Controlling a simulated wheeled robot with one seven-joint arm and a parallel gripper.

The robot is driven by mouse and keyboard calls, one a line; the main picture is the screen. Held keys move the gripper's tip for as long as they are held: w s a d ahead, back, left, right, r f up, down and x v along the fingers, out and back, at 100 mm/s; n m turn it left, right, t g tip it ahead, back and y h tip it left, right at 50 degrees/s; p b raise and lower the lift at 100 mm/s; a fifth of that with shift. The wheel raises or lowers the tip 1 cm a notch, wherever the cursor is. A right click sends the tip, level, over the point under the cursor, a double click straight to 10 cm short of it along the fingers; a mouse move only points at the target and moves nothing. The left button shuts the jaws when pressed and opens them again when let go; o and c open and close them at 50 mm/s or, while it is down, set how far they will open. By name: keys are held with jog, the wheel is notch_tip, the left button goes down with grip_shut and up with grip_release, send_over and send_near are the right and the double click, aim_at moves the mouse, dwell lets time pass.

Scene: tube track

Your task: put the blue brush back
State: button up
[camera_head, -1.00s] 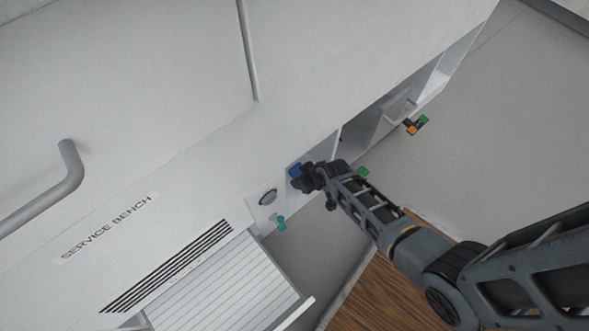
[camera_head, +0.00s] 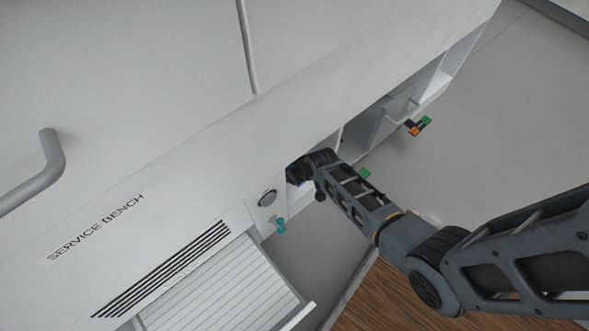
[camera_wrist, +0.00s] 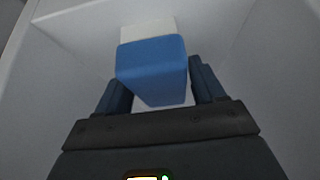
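The blue brush (camera_wrist: 152,68) is a blue block with a pale, whitish part at its far end. In the wrist view it sits between the two dark fingers of my gripper (camera_wrist: 160,92), which appear shut on it. White walls of a compartment surround it. In the head view my gripper (camera_head: 300,172) reaches into an opening in the white service bench (camera_head: 200,165). Only a sliver of the brush's blue shows there; the rest is hidden by my wrist and the bench edge.
A round grey button (camera_head: 267,197) and a teal knob (camera_head: 281,225) are left of the opening. An open ribbed drawer (camera_head: 220,290) juts out below. A green piece (camera_head: 364,173) is close right of my wrist; an orange-and-green piece (camera_head: 418,126) sits farther right.

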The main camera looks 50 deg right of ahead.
jog(key=shift+o, duration=1.1)
jog(key=shift+r, duration=0.1)
jog(key=s+a+r+n+t+p, duration=0.1)
jog(key=s+a+r+t+p, duration=0.3)
jog(key=s+r, duration=0.7)
jog(key=s+a+r+p, duration=0.2)
jog(key=s+a+r, duration=0.3)
jog(key=s+r, duration=0.6)
jog(key=s+a+r+t, duration=0.2)
jog(key=s+r, duration=0.1)
jog(key=r, duration=1)
jog(key=s+a+r+n+t+y, duration=0.1)
jog(key=s+a+r+t, duration=0.2)
jog(key=r, duration=1)
jog(key=shift+s+a, duration=0.15)
jog(key=shift+s, duration=0.05)
jog(key=shift+c, duration=0.5)
